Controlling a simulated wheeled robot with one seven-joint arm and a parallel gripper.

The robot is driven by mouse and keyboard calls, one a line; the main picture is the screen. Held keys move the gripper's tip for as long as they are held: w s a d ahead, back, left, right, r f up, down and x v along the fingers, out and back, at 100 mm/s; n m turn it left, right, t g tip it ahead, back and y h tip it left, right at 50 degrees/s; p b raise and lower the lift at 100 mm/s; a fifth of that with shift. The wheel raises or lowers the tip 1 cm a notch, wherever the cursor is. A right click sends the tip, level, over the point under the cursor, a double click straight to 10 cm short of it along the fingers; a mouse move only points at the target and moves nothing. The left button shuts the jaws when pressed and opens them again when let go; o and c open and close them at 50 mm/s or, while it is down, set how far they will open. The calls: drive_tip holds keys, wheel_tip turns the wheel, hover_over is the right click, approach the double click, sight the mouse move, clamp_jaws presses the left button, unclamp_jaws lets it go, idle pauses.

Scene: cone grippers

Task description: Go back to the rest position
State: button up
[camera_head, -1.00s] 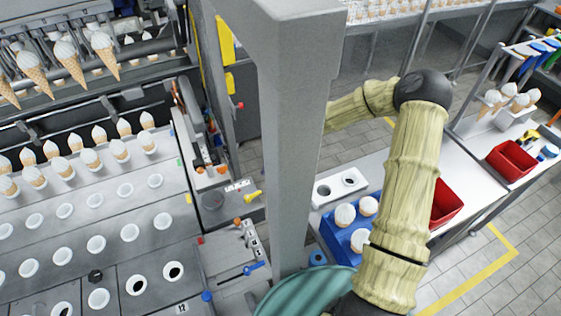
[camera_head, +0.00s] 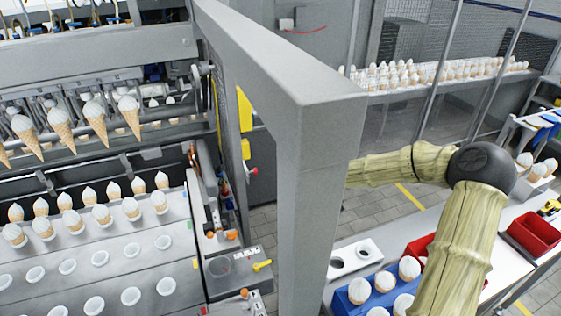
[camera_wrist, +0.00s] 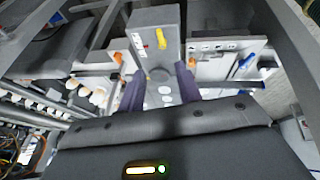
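My gripper (camera_wrist: 158,84) shows in the wrist view, its two dark purple fingers spread apart with nothing between them. It hangs over part of the grey machine, with a control panel with orange and yellow knobs (camera_wrist: 162,40) beyond the fingertips. In the head view my sleeved arm bends at a dark elbow on the right and runs left behind a grey post (camera_head: 318,200). My gripper is hidden in the head view. The blue tray (camera_head: 345,303) of white-topped cones stands on the bench, partly covered by my arm.
The grey post and its overhead beam stand close to my arm. The cone machine (camera_head: 90,250) with rows of cones fills the left. A white holder with two holes (camera_head: 366,250) and red bins (camera_head: 535,232) sit on the bench. A rack of cones (camera_head: 440,72) stands behind.

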drive_tip(key=s+d+r+m+t+h+b, duration=0.1)
drive_tip(key=s+d+r+m+h, duration=0.1)
drive_tip(key=s+m, duration=0.7)
drive_tip(key=s+d+r+m+t+h+b, duration=0.1)
drive_tip(key=s+d+r+m+h, duration=0.2)
drive_tip(key=m, duration=1)
drive_tip(key=s+d, duration=0.2)
drive_tip(key=s, duration=0.3)
drive_tip(key=shift+s+r, duration=0.3)
drive_tip(key=shift+s, duration=0.05)
